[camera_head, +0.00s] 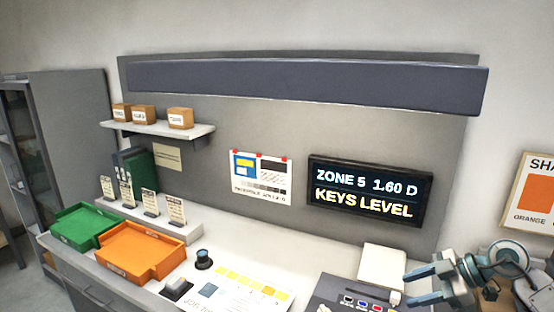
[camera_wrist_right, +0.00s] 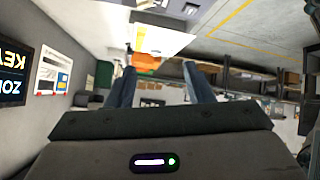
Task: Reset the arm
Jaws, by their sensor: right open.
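My right arm comes in at the lower right of the head view. My right gripper (camera_head: 411,287) is open, with its two blue-grey fingers apart and pointing left. It is raised near the right end of the counter, beside a dark grey device with coloured keys (camera_head: 352,300). In the right wrist view the two fingers of my right gripper (camera_wrist_right: 158,74) stand apart with nothing held between them. My left arm and gripper are not in view.
A green tray (camera_head: 82,222) and an orange tray (camera_head: 142,250) stand on the counter at left. A black knob (camera_head: 204,259) and a colour chart sheet (camera_head: 238,288) are at the middle. A lit display (camera_head: 369,190) hangs on the wall panel. A shelf (camera_head: 160,129) holds small boxes.

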